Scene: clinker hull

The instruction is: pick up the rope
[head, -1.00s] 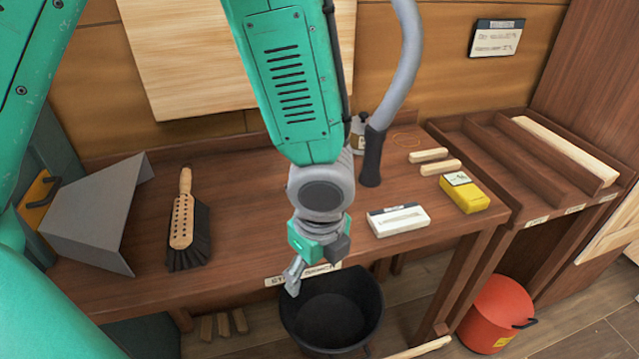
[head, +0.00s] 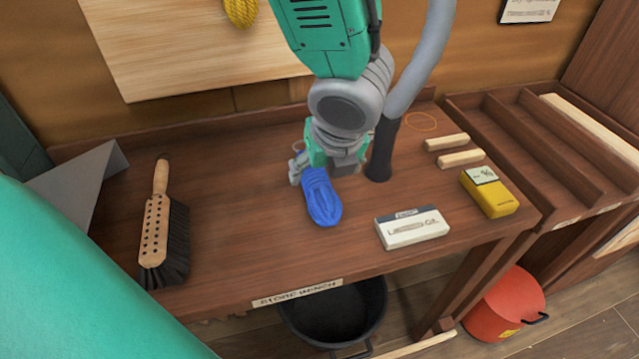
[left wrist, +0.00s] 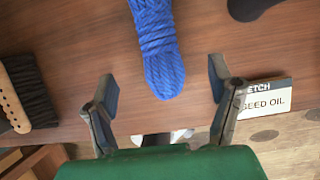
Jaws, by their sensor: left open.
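A coiled blue rope (head: 322,200) lies on the wooden bench, its far end hidden behind my left gripper. My left gripper (head: 312,172) is at the far end of the rope in the head view. In the left wrist view the gripper (left wrist: 164,92) is open, with its fingers spread wide. The near end of the blue rope (left wrist: 158,55) shows between and ahead of the fingers, and neither finger touches it there. My right gripper is not in view.
On the bench (head: 240,235), a brush (head: 160,225) lies at left. A white box (head: 411,229), a yellow box (head: 489,193) and two wood strips (head: 455,150) lie at right. A yellow rope (head: 241,12) hangs on the board behind. A grey hose (head: 420,60) stands beside my arm.

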